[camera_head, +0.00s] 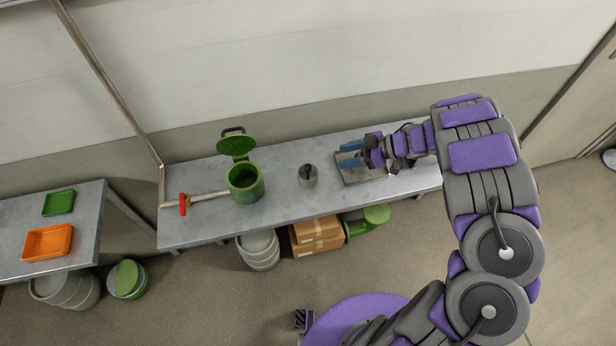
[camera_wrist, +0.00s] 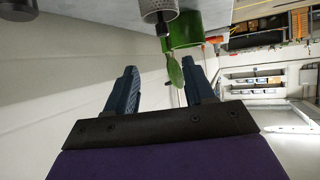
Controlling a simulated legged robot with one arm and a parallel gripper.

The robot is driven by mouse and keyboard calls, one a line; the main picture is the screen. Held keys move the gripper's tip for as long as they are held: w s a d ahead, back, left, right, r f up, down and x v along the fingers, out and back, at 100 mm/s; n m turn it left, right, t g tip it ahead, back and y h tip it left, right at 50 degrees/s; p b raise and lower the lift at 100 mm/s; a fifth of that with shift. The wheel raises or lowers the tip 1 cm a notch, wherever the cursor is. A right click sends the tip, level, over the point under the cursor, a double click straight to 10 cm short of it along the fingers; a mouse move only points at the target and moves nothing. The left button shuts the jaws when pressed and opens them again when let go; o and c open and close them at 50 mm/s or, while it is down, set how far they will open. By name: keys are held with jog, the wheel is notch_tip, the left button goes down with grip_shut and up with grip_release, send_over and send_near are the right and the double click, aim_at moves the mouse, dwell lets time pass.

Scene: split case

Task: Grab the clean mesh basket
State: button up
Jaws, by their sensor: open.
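A small grey mesh basket (camera_head: 308,181) with a dark handle on top stands on the metal table (camera_head: 212,218), in the middle. In the wrist view the perforated basket (camera_wrist: 157,7) shows at the top edge, partly cut off, with its dark handle below it in the picture. My gripper (camera_head: 350,155), with blue fingers, is to the right of the basket and apart from it, over a flat grey tray (camera_head: 352,174). In the wrist view my gripper (camera_wrist: 160,66) has its fingers spread with nothing between them.
A green pot (camera_head: 245,190) with its lid raised stands left of the basket; a pipe with a red handle (camera_head: 183,204) juts out leftward. Cartons (camera_head: 318,237) and a keg (camera_head: 258,251) are below. A second table holds an orange tray (camera_head: 47,243) and a green tray (camera_head: 59,203).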

jog(key=b, duration=0.2)
send_near(308, 166)
jog(key=w+x, duration=0.1)
jog(key=x, duration=0.4)
jog(key=a+f, duration=0.1)
jog(key=a+f+b, duration=0.1)
jog(key=a, duration=0.1)
jog(key=shift+s+a+f, duration=0.3)
jog(key=shift+s, duration=0.1)
jog(key=shift+w+a+f, duration=0.1)
jog(key=shift+a+f, duration=0.1)
jog(key=shift+a, duration=0.2)
grip_shut()
